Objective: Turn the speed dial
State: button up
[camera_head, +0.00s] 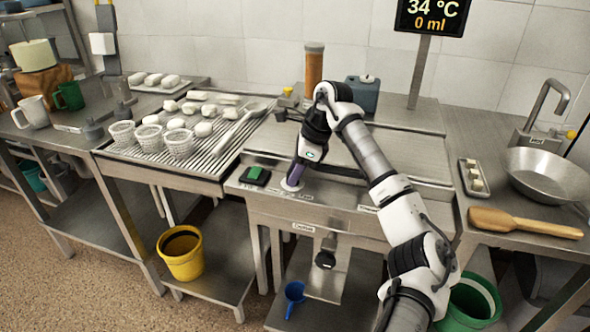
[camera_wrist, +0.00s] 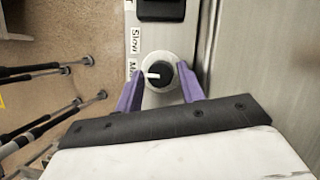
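The speed dial (camera_wrist: 158,76) is a black knob with a white pointer on a pale round plate in the wrist view. Its pointer faces left in that view. A label reading "Slow" sits beside it, and another label is partly covered. My gripper (camera_wrist: 160,92) has its two purple fingers apart, one on each side of the dial plate. I cannot tell whether the fingers touch the knob. In the head view my gripper (camera_head: 293,180) points down at the front panel (camera_head: 330,193), at the dial's pale plate; the knob is hidden there.
A green switch (camera_head: 255,173) on a black base lies left of the dial. White perforated baskets (camera_head: 150,138) and pale lumps stand on the draining rack at left. A display reading 34 °C and 0 ml (camera_head: 432,15) stands behind. A wooden paddle (camera_head: 525,223) and metal bowl (camera_head: 545,172) are at right.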

jog(key=shift+f, duration=0.1)
jog(key=c, duration=0.7)
jog(key=shift+m+b, duration=0.35)
jog(key=shift+m, duration=0.05)
jog(key=shift+f+m+t+b, duration=0.15)
jog(key=shift+m+t+b, duration=0.35)
jog(key=shift+m+b, duration=0.4)
jog(key=m+t+b, duration=0.1)
jog(key=m+b, duration=0.1)
jog(key=m, duration=0.1)
jog(key=shift+s+m+h, duration=0.15)
jog(key=shift+m+h, duration=0.25)
jog(key=m+t+b, duration=0.1)
jog(key=m+b, duration=0.1)
jog(key=m+h+b, duration=0.1)
jog(key=m, duration=0.2)
jog(key=shift+s+a+t+h+b, duration=0.1)
jog(key=shift+a+t+h+b, duration=0.1)
jog(key=shift+t+h+b, duration=0.15)
jog(key=shift+m, duration=0.4)
